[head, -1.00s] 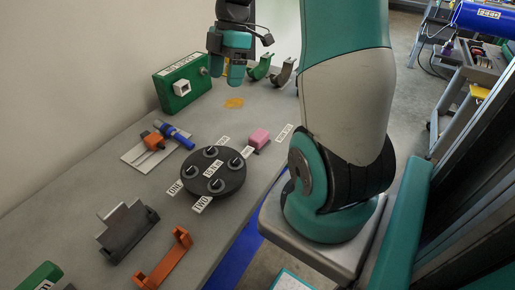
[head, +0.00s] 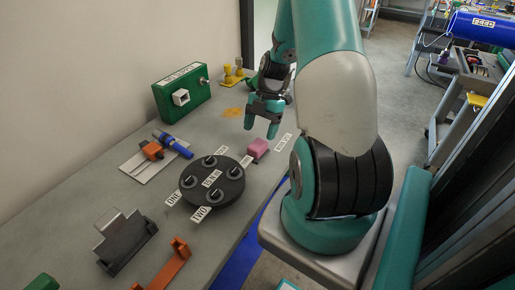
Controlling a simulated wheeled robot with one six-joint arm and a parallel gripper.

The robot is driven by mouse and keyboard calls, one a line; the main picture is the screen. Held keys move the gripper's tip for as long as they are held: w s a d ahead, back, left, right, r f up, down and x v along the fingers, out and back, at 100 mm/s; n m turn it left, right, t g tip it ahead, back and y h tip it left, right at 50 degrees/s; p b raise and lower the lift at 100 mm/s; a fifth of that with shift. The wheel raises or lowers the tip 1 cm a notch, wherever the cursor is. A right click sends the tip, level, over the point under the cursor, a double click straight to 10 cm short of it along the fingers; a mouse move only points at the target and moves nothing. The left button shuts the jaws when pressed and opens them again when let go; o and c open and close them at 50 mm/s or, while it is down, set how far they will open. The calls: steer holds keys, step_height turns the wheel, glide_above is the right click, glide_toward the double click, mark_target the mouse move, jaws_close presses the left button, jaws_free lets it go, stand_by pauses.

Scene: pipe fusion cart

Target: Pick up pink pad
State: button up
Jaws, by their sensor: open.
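The pink pad (head: 257,148) is a small pink block on the grey table, just right of the round black turntable (head: 212,180). My gripper (head: 261,132) is teal, points downward and is open and empty. In the head view its fingers appear above and slightly behind the pad, apart from it. The exact height of the fingertips over the table is hard to tell.
A label strip (head: 283,142) lies right of the pad. A green box (head: 182,93), a blue and orange clamp piece (head: 173,145), a dark bracket (head: 126,241) and an orange bracket (head: 165,266) stand on the table. A yellow fitting (head: 234,75) stands at the back.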

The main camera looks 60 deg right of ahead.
mark_target(258, 143)
steer(key=shift+s+p+x, duration=0.2)
steer(key=shift+p+x, duration=0.65)
steer(key=shift+x, duration=2)
steer(key=shift+d, duration=0.1)
steer(key=shift+c, duration=0.4)
steer(key=c, duration=0.9)
